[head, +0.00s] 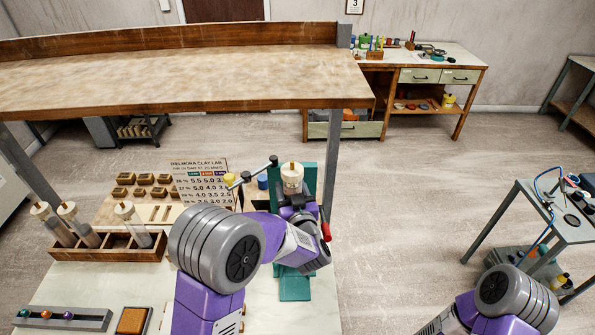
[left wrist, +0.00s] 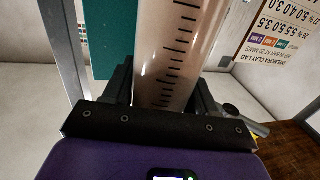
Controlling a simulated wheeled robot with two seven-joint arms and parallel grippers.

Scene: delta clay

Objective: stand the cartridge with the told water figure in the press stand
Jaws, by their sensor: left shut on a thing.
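My left gripper (head: 298,212) is shut on a clear graduated cartridge (left wrist: 172,50) filled with pinkish-brown clay. In the head view its cream cap (head: 292,174) points up and it looks upright. The green press stand (head: 294,288) is right there, its back plate behind the cartridge; my arm hides whether the cartridge's lower end is seated. The green plate also shows in the left wrist view (left wrist: 113,40), close beside the tube. Three other capped cartridges, one of them here (head: 132,222), lean in a wooden rack (head: 105,254) at left. My right gripper is out of view.
A chart board (head: 203,168) headed "Delmora Clay Lab" stands behind, next to small wooden blocks (head: 125,178). A red-tipped handle (head: 325,228) and a dark lever (head: 252,171) flank the stand. A wooden shelf (head: 180,75) hangs above the bench. A grey strip with coloured knobs (head: 65,318) lies front left.

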